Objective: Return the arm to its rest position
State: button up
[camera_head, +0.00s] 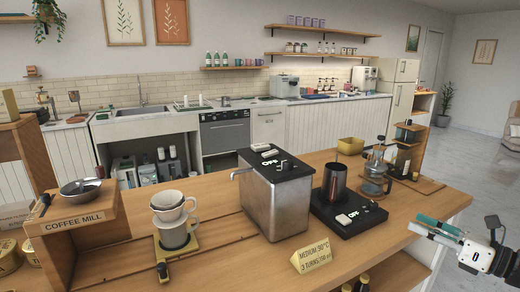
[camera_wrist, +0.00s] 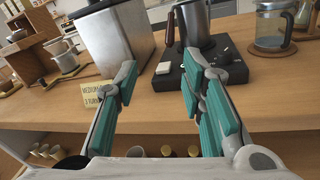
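My gripper (camera_head: 428,229) is at the right of the head view, in front of the cart's right front edge. In the wrist view, my gripper (camera_wrist: 158,82) has its two teal-padded fingers spread apart with nothing between them. It points toward the wooden counter (camera_wrist: 150,95). The fingers touch nothing that I can see. My forearm runs off the right edge of the head view.
On the counter (camera_head: 240,260) stand a steel boiler (camera_head: 275,200), a dark kettle (camera_head: 335,185) on a black base (camera_head: 348,217), a glass press (camera_head: 375,175), a dripper (camera_head: 173,207) and a yellow sign (camera_head: 314,255). Floor right of the cart is clear.

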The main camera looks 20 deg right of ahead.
jog(key=a+r+n+g+y+p, duration=0.1)
jog(key=a+r+n+g, duration=0.3)
jog(key=a, duration=0.5)
jog(key=a+r+n+g+y+p, duration=0.1)
jog(key=a+n+g+y, duration=0.1)
jog(key=a+n+g, duration=0.35)
jog(key=a+r+n+g+y, duration=0.1)
jog(key=a+r+n+g, duration=0.15)
jog(key=a+n, duration=0.6)
jog(key=s+a+r+n+h+p, duration=0.2)
jog(key=s+a+r+n+h, duration=0.1)
jog(key=s+a+n+h, duration=0.2)
jog(key=s+a+r+n+h+p, duration=0.1)
jog(key=s+a+r+n+h, duration=0.3)
jog(key=s+n, duration=0.5)
jog(key=a+n+h, duration=0.1)
jog(key=a+n, duration=0.1)
jog(key=n, duration=0.1)
jog(key=shift+a+g+p, duration=0.3)
jog(key=shift+p, duration=0.05)
